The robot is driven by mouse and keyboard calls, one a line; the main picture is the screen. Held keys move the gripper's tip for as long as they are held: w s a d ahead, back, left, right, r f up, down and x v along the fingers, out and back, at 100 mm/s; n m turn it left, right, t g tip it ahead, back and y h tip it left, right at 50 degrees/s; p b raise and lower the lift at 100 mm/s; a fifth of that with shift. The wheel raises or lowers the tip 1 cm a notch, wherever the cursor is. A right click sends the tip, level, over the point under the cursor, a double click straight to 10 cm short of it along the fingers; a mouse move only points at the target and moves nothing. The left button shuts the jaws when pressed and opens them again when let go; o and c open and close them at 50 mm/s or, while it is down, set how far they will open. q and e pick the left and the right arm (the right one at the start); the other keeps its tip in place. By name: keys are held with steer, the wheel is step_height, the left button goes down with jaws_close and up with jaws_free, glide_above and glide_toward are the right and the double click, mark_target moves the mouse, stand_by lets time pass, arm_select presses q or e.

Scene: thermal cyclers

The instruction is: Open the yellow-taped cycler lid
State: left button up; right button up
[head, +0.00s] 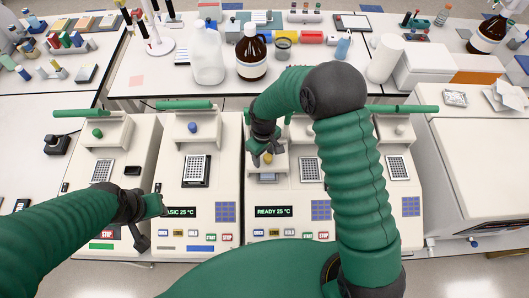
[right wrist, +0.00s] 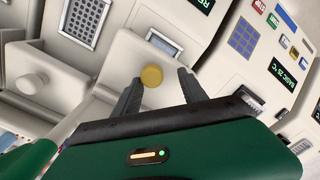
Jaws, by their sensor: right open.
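The yellow round knob (head: 267,158) sits on the front of a cream lid on the middle cycler (head: 288,222), whose screen reads READY 25 °C. In the right wrist view the yellow knob (right wrist: 152,75) lies between the spread fingertips of my right gripper (right wrist: 156,92). The gripper is open, and I cannot tell whether either finger touches the knob. In the head view my right gripper (head: 266,147) reaches down from above and hides part of this lid. My left gripper (head: 150,212) is over the front of the cyclers at left; its jaws are unclear.
A neighbouring sample block (right wrist: 85,22) is exposed beside the yellow-knob lid. Another cycler with a blue knob (head: 192,127) stands to the left. Behind are a white jug (head: 207,57) and a brown bottle (head: 251,55). A large white machine (head: 475,165) stands at right.

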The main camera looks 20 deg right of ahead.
steer(key=shift+s+a+f, duration=0.1)
steer(key=shift+s+f, duration=0.05)
steer(key=shift+f, duration=0.1)
steer(key=shift+s, duration=0.1)
steer(key=shift+s+d, duration=0.1)
steer(key=shift+d, duration=0.3)
steer(key=shift+d+f, duration=0.1)
steer(key=shift+d, duration=0.6)
steer(key=shift+c, duration=1.3)
steer(key=shift+d, duration=0.15)
steer(key=shift+c, duration=2.4)
steer(key=shift+a, duration=0.25)
steer(key=shift+c, duration=1.2)
steer(key=shift+a, duration=0.4)
jaws_close()
steer(key=shift+d, duration=0.3)
arm_select(q)
steer(key=shift+s+d+r, duration=0.15)
steer(key=shift+s+d, duration=0.05)
steer(key=shift+d, duration=0.2)
steer(key=shift+s+d+r, duration=0.15)
steer(key=shift+d, duration=0.2)
arm_select(e)
steer(key=shift+a, duration=0.2)
